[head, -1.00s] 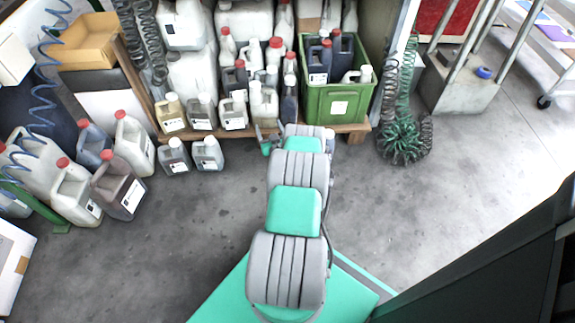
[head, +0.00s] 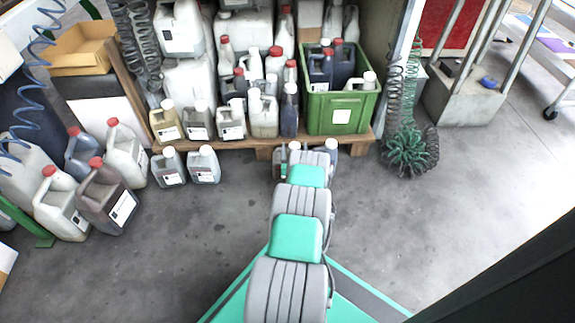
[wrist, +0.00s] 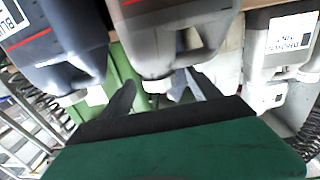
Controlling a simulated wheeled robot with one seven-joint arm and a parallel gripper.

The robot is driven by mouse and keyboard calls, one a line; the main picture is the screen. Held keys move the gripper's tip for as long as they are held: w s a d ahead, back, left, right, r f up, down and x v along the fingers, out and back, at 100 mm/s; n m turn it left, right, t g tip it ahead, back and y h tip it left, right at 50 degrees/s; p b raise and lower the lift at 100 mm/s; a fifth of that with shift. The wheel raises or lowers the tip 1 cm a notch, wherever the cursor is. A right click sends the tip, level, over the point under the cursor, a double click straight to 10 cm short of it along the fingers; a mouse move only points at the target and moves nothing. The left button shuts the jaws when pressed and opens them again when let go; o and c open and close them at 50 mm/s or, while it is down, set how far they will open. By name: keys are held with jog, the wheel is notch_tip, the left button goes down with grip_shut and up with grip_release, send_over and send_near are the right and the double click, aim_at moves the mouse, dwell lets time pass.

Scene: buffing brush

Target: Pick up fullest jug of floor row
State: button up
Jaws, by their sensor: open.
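Two grey jugs with white caps, a left one (head: 168,170) and a right one (head: 204,168), stand on the floor before the low shelf in the head view. Farther right, a dark bluish jug (head: 331,149) shows beside my arm. In the wrist view a grey-brown jug (wrist: 172,40) with a pale cap is in the middle, between a dark blue jug (wrist: 55,45) and a whitish labelled jug (wrist: 280,45). My gripper (wrist: 160,80) is open, its fingers on either side of the middle jug's cap; contact is unclear. My arm hides much in the head view. Fill levels are hard to judge.
The low wooden shelf (head: 235,146) behind holds several jugs and a green crate (head: 343,114). Several larger red-capped jugs stand at left, including a brown one (head: 108,198). Coiled hoses (head: 408,150) lie at right. The floor between is clear.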

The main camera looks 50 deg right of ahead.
grip_shut()
dwell(0.6)
jog(key=shift+w+r, duration=0.1)
jog(key=shift+r, duration=0.1)
